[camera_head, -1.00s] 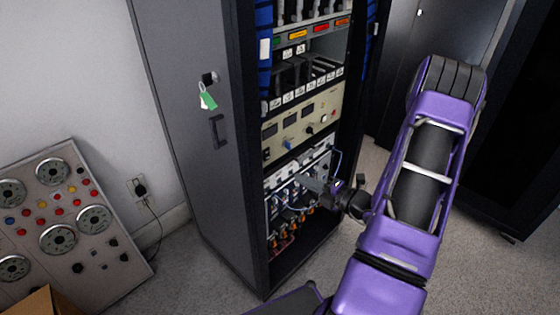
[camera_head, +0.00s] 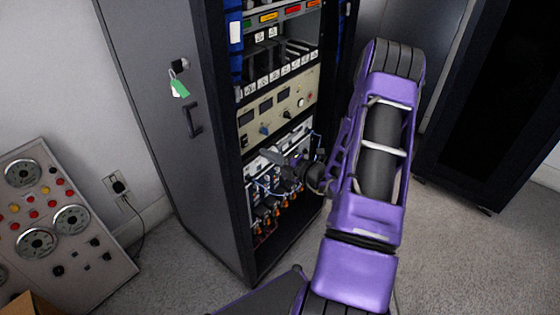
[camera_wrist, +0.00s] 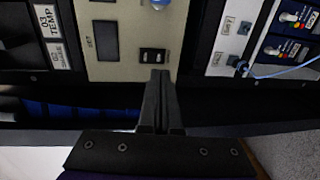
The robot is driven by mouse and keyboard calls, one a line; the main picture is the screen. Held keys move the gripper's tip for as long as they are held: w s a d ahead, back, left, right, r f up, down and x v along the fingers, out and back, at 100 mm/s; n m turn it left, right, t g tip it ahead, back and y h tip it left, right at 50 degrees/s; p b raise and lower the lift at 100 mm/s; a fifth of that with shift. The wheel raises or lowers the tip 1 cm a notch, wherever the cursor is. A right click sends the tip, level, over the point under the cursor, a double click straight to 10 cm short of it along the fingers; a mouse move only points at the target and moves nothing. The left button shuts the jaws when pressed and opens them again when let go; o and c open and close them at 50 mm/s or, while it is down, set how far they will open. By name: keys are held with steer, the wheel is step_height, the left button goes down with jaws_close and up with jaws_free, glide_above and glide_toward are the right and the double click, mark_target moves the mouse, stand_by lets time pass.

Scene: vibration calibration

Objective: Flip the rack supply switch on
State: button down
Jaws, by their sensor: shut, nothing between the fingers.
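The rack supply is a beige panel (camera_head: 278,110) with dark displays and knobs, mounted in the open rack. Its small black rocker switch (camera_wrist: 153,55) shows in the wrist view, by the panel edge nearest my fingers. In the head view a small dark switch (camera_head: 244,141) sits at the panel's lower left. In the wrist view my shut, empty fingers (camera_wrist: 159,76) end right beside the rocker. I cannot tell whether they touch it or which way it is set.
Below the panel is a white patch unit (camera_head: 272,190) with blue cables and connectors, close to my gripper. The rack's grey side (camera_head: 170,130) carries a handle and a green tag. A gauge console (camera_head: 60,215) stands at left. Open floor (camera_head: 460,260) lies to the right.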

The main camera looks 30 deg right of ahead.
mark_target(246, 145)
steer(key=x, duration=0.6)
steer(key=shift+w+f+b, duration=0.1)
steer(key=shift+b, duration=0.25)
steer(key=shift+w+a+t, duration=0.15)
steer(key=shift+t, duration=0.15)
steer(key=shift+s+d, duration=0.2)
steer(key=shift+s, duration=0.2)
steer(key=f+v, duration=0.2)
steer(key=v, duration=1.1)
steer(key=shift+f+p, duration=0.3)
steer(key=shift+p, duration=0.05)
